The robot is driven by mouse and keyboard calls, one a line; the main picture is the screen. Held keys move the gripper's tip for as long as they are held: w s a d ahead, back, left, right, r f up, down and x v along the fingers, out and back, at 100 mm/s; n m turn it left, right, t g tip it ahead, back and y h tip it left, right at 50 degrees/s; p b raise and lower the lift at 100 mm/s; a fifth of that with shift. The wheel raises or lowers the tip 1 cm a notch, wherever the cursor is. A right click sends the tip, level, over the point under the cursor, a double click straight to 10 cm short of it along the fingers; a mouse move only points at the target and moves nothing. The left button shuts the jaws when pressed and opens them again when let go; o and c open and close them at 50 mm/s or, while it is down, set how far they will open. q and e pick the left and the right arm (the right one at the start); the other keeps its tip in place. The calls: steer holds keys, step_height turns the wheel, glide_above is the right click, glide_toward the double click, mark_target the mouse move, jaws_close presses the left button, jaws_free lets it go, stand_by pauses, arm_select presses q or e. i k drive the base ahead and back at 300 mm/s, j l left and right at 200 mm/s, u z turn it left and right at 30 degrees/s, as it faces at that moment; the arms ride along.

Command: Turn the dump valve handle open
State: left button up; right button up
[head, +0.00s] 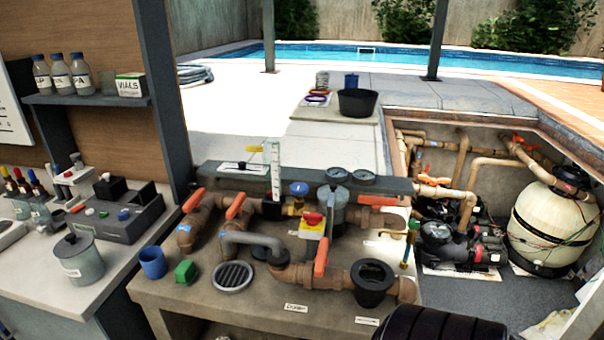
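Several orange valve handles sit on the brown pipework on the bench. One orange handle (321,257) stands nearly upright in the picture, crossing the front pipe run (335,279) beside a black open funnel (373,281). Two more, a left handle (194,200) and a middle handle (236,206), slant over the elbows at the left. Another handle (378,200) lies sideways at the back right. A small white label (296,308) lies in front of the front pipe; its text is too small to read surely, so I cannot tell which handle is the dump valve's. Neither gripper is in view.
A round drain grate (232,276), blue cup (153,262) and green block (185,272) stand on the bench's left front. A red-knobbed yellow box (313,222) stands behind the front handle. A pit with pumps and a tank (551,228) lies right.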

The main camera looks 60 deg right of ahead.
mark_target(321, 259)
steer(key=k+z, duration=0.15)
steer(key=z, duration=1.5)
steer(key=l+u, duration=0.3)
steer(key=l, duration=0.3)
steer(key=k+l+u, duration=0.1)
steer(key=l+u, duration=0.2)
steer(key=l, duration=0.25)
